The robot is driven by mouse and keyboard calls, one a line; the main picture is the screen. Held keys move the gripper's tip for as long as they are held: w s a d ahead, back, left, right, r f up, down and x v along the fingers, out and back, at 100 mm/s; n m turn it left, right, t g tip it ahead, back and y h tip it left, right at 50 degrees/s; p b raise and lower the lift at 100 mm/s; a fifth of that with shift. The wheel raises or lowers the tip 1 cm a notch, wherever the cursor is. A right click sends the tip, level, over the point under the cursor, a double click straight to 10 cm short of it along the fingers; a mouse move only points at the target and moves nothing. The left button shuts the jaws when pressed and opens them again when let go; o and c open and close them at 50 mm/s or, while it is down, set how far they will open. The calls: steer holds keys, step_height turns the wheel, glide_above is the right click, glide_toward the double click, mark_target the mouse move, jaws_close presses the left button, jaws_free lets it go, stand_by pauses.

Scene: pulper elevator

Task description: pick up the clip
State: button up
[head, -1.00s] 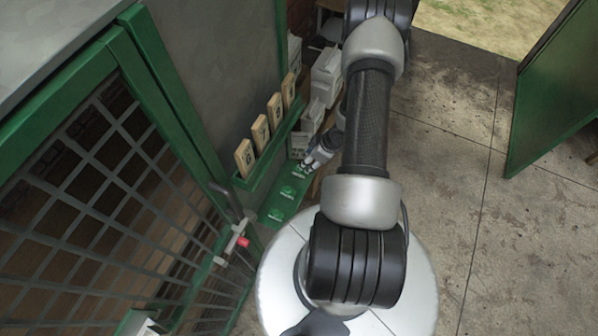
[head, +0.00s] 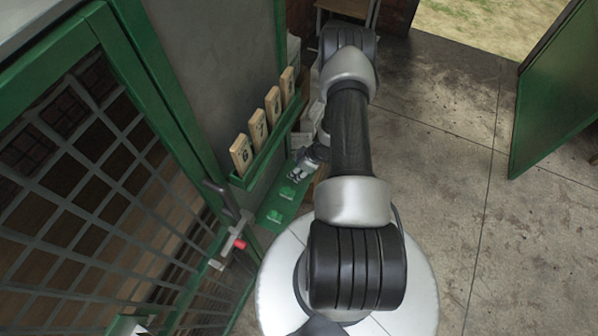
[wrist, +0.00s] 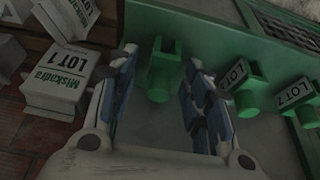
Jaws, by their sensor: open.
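In the wrist view a green clip (wrist: 163,70) stands on the green shelf, between the spread fingers of my gripper (wrist: 160,60). Whether a finger touches it I cannot tell. Two more green clips with white LOT labels, a nearer one (wrist: 247,98) and a farther one (wrist: 300,104), are right of the gripper. In the head view my gripper (head: 298,176) is open over the far part of the green shelf (head: 268,216). Two clips show on the shelf, one close to the gripper (head: 288,192) and one nearer the gate (head: 275,215); the clip between my fingers is hidden there.
Wooden number plates (head: 257,125) stand in a green rack just above the shelf. White "Miskadra LOT 1" bags (wrist: 55,88) lie left of the gripper. A green mesh gate (head: 90,190) with a red-tipped latch is at left. Concrete floor (head: 455,150) at right is clear.

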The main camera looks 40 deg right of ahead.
steer(key=c, duration=1)
steer(key=shift+o, duration=0.2)
steer(key=shift+r, duration=0.15)
